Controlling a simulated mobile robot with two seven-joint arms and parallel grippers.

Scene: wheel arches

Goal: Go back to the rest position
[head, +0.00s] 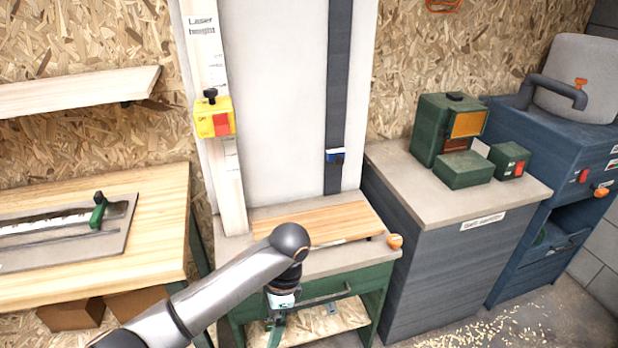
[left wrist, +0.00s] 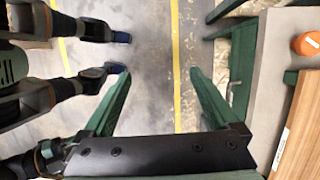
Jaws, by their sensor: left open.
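My left arm reaches in from the lower left in the head view. My left gripper (head: 276,333) points down in front of the green-framed stand, partly cut off and hard to make out. In the left wrist view its two green fingers stand wide apart, and the left gripper (left wrist: 158,72) is open and empty. Only floor with a yellow line shows between the fingers. My right gripper is in neither view.
The stand (head: 334,265) bears a wooden board (head: 325,222) and an orange knob (head: 395,241). A wooden table (head: 150,250) stands left. A grey cabinet (head: 440,265) with green boxes stands right. In the left wrist view, the stand's edge (left wrist: 262,90) is close right of the gripper; floor (left wrist: 150,50) lies below.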

